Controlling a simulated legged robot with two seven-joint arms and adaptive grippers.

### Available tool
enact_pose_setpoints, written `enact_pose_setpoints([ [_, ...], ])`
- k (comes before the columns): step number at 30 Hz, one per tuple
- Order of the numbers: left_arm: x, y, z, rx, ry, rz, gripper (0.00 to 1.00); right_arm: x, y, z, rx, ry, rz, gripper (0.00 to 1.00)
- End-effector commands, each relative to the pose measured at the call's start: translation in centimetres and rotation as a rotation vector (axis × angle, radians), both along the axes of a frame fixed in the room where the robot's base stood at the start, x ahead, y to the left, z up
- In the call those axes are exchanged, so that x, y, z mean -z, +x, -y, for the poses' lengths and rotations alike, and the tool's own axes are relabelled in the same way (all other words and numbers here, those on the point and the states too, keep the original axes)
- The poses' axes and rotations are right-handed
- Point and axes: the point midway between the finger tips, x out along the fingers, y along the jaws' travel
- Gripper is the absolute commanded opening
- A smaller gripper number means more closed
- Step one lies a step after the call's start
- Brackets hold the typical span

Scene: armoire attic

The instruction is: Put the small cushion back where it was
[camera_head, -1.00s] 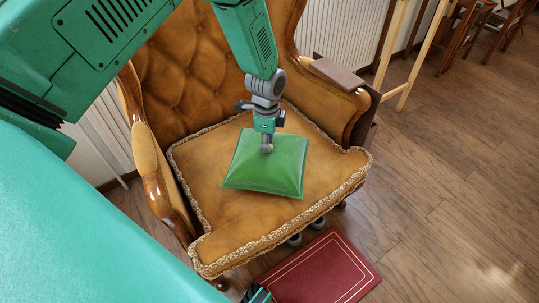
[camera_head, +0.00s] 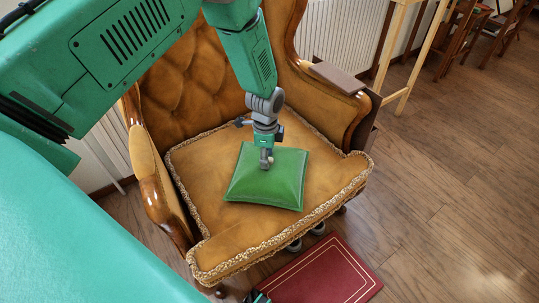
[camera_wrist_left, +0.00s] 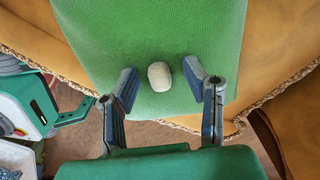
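A small green cushion (camera_head: 285,187) with a pale round knob at its middle is over the seat of the tan armchair (camera_head: 230,240). It appears to lie flat on the seat. My left gripper (camera_head: 266,160) is directly above it. In the left wrist view the two blue-grey fingers (camera_wrist_left: 160,88) stand apart on either side of the knob (camera_wrist_left: 160,76). A gap shows on each side of the knob. The cushion fills the upper middle of that view (camera_wrist_left: 105,45).
A dark red book or folder (camera_head: 322,272) lies on the wooden floor in front of the chair. A brown flat object (camera_head: 338,77) rests on the right armrest. A light wooden frame (camera_head: 409,60) stands behind it. Floor at the right is clear.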

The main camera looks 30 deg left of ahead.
Motion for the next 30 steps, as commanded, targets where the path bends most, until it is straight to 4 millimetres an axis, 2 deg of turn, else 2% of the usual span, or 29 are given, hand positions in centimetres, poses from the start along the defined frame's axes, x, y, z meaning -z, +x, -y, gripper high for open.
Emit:
enact_pose_setpoints([
  [5,-0.3,0.0,0.1,0.001,0.003,0.001,0.40,-0.1,0.0,0.0,0.000,0.000,0.000,0.40],
  [8,-1.2,0.1,0.2,0.001,0.002,0.002,0.40,-0.5,0.0,0.0,0.000,0.000,0.000,0.40],
  [21,-10.1,0.1,0.1,0.001,0.000,0.003,0.40,-3.7,0.0,0.0,0.000,0.000,0.000,0.40],
  [25,-11.7,0.1,0.1,0.001,0.001,0.001,0.40,-4.1,0.0,0.0,0.000,0.000,0.000,0.40],
  [30,-12.5,0.0,0.1,0.000,0.001,0.001,0.40,-4.3,0.0,0.0,0.000,0.000,0.000,0.40],
])
